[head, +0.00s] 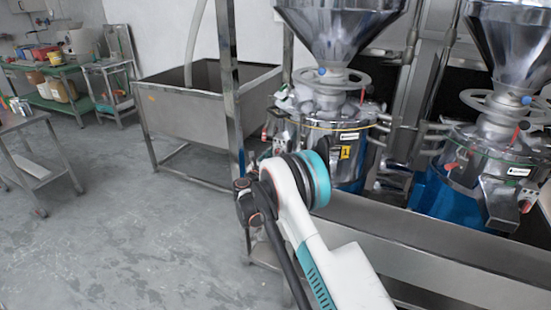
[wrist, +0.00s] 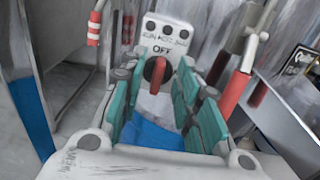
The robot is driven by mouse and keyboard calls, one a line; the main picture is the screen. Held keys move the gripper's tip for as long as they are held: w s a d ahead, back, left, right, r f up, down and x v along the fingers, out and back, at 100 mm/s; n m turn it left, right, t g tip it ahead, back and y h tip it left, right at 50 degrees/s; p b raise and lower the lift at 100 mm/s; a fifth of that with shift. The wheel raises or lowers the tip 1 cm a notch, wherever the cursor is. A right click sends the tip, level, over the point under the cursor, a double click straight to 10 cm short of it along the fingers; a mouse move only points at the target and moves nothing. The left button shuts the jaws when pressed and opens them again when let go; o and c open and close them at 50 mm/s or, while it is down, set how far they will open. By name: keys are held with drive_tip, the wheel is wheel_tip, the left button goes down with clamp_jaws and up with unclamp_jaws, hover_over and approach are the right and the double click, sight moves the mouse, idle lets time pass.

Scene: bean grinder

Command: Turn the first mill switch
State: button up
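In the wrist view, a red knob (wrist: 155,72) sits on a grey switch panel (wrist: 166,34) below the word OFF. The knob stands about upright. My gripper (wrist: 158,90) is open, its teal fingers on either side of the knob. I see gaps beside it and cannot tell any contact. In the head view, the first mill (head: 338,137) is steel with a blue lower part and a yellow plate marked 1. A small switch box (head: 276,126) shows on its left side. My arm hides my fingers there.
A second mill (head: 482,160) stands to the right. A long steel trough (head: 430,250) runs in front of both mills. A steel tub (head: 190,105) stands left of the first mill. In the wrist view, a red handle (wrist: 233,92) is close to the right finger.

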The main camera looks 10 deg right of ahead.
drive_tip(key=shift+x, duration=1.1)
clamp_jaws()
drive_tip(key=shift+m, duration=0.3)
drive_tip(key=shift+s+d+f+m, duration=0.15)
drive_tip(key=shift+d+f+m, duration=0.1)
drive_tip(key=shift+m, duration=2.6)
drive_tip(key=shift+s+d+f+m, duration=0.2)
drive_tip(key=shift+f+m, duration=0.1)
drive_tip(key=shift+m, duration=2.6)
drive_tip(key=shift+s+d+f+m, duration=0.15)
drive_tip(key=shift+d+f+m, duration=0.1)
drive_tip(key=shift+m, duration=2.6)
